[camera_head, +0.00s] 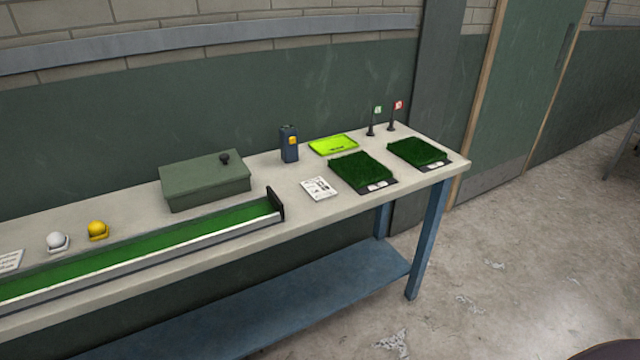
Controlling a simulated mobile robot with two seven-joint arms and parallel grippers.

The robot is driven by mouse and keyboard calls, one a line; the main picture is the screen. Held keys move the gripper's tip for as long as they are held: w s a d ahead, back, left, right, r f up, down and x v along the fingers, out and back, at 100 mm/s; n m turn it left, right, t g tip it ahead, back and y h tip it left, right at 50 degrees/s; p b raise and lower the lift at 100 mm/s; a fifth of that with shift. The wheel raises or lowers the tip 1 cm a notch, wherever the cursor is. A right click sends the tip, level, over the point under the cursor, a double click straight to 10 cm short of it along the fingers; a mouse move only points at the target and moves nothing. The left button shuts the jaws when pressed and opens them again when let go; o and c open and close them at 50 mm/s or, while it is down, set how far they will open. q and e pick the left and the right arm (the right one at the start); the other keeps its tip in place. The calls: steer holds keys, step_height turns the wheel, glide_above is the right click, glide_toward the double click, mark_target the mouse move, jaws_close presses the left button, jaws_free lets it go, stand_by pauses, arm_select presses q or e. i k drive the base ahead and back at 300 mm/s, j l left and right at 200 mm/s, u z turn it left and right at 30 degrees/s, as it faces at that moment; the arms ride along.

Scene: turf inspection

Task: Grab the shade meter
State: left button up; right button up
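A small upright dark blue handheld device with a yellow-orange patch, which looks like the shade meter (289,145), stands on the table. It is between the green box and the lime-green tray, toward the table's back edge. Neither of my grippers shows in the head view, and nothing is touching the device.

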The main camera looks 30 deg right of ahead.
mark_target(289, 153)
steer(key=i+l+z, duration=0.2)
steer(key=z, duration=0.3)
steer(key=i+l+z, duration=0.15)
steer(key=z, duration=0.35)
steer(key=i+z, duration=0.5)
steer(key=k+j, duration=0.05)
steer(key=k, duration=0.05)
